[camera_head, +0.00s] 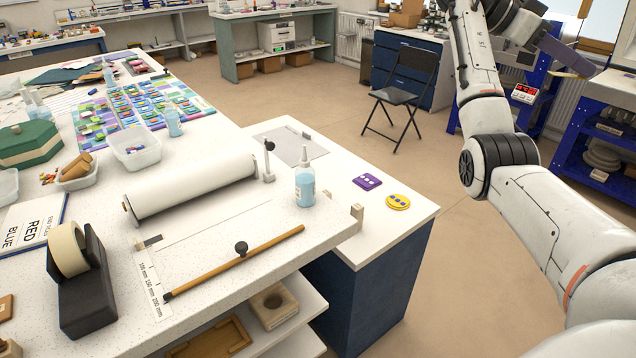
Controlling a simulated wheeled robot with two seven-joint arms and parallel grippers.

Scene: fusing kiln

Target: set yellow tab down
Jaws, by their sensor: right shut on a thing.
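The yellow tab (397,202) is a round disc with blue dots. It lies flat near the right edge of the white side counter (405,228), with no gripper touching it. A square purple tab (367,181) with pale dots lies just to its left. My right arm reaches up the right side of the view, and my right gripper (543,40) is at the top right, far beyond the tabs. My left gripper is not in view.
A blue bottle (305,188) and a small wooden block (357,214) stand left of the tabs. A white roll (190,187) and a wooden rod (235,264) lie on the speckled table. A black folding chair (401,97) stands behind on open floor.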

